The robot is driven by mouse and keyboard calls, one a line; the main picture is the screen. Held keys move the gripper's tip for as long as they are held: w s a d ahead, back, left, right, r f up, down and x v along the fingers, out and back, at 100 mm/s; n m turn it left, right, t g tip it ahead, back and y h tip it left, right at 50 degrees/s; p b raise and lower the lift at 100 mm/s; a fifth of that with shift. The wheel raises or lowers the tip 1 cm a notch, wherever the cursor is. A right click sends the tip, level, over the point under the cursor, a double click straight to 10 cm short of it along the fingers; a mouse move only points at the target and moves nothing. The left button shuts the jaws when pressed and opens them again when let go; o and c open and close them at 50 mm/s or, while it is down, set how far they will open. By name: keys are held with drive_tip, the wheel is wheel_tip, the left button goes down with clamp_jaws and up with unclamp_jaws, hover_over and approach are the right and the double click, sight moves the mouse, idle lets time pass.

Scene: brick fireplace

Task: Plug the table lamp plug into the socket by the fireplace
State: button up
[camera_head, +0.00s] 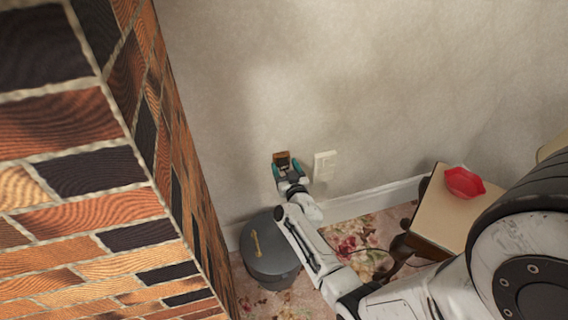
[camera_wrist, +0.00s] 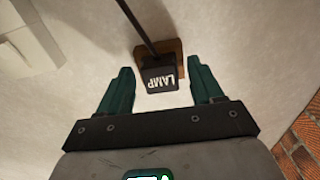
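The black plug (camera_wrist: 160,75), marked "LAMP", sits against a small brown wooden block (camera_wrist: 172,50) at the wall, with a dark cable (camera_wrist: 138,22) running up from it in the wrist view. My gripper (camera_wrist: 161,78) is open, its teal fingers on either side of the plug with visible gaps. The gripper also shows in the head view (camera_head: 284,171), in front of the brown block (camera_head: 282,157). The pale wall socket (camera_head: 325,165) is just right of the gripper in the head view. It shows at the upper left in the wrist view (camera_wrist: 30,38); its holes are not clear.
A dark grey lidded bin (camera_head: 268,258) stands on the floral carpet (camera_head: 360,240) below my arm. The brick fireplace side (camera_head: 110,190) rises at left. A small table (camera_head: 438,215) with a red lip-shaped object (camera_head: 464,182) stands at right. The wall above is bare.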

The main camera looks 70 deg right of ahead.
clamp_jaws()
idle(0.4)
drive_tip(key=shift+p+v, duration=1.55)
drive_tip(key=shift+v, duration=1.4)
